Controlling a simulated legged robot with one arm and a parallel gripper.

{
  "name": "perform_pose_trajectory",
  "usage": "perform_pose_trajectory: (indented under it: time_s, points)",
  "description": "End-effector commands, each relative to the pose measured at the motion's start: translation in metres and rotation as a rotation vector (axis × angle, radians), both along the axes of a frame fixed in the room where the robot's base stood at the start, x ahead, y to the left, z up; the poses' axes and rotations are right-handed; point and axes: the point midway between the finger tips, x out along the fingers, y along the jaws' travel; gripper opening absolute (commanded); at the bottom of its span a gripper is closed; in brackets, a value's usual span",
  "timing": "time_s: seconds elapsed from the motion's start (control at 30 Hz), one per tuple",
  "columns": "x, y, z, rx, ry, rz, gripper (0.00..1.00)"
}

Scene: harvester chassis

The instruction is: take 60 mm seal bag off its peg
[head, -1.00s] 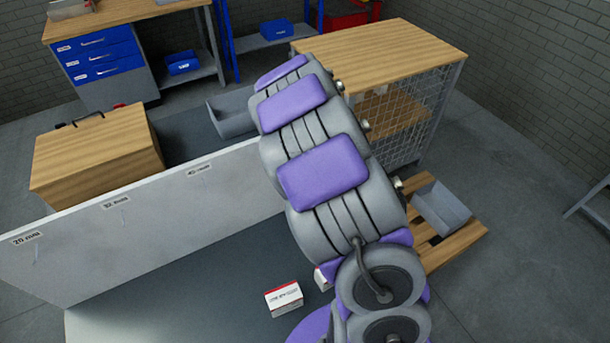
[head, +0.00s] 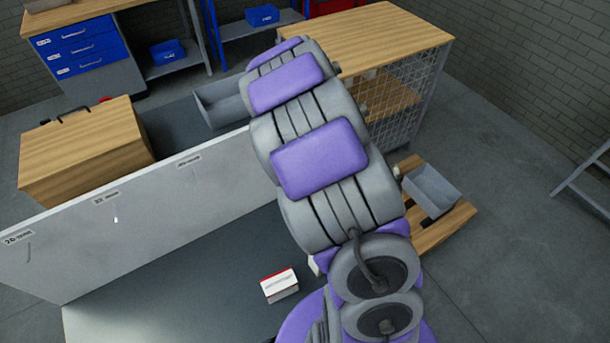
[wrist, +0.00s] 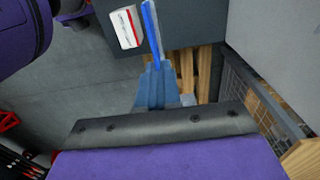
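The 60 mm seal bag is not clearly visible in either view. The upright grey panel (head: 140,205) carries size labels, among them a 20 mm label (head: 17,237) at the left end, and my arm covers the panel's right end. No bag shows on the uncovered part. My gripper (wrist: 155,85) is hidden behind my arm in the head view. In the wrist view a blue tapered shape and a thin bright blue strip extend beyond its dark bar. I cannot tell whether these are fingers or a held bag.
A white and red box (head: 279,284) lies on the dark grey surface (head: 190,290) before the panel. A wooden-topped cage cabinet (head: 385,35) stands behind my arm. A grey bin (head: 432,190) sits on a pallet (head: 450,225) at right. Floor at far right is mostly clear.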

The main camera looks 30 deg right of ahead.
Motion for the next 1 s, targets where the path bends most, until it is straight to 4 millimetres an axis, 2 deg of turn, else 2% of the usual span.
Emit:
perform_pose_trajectory:
  time_s: [1.0]
  points:
    - [-0.046, 0.000, 0.000, 0.000, 0.001, 0.000, 0.00]
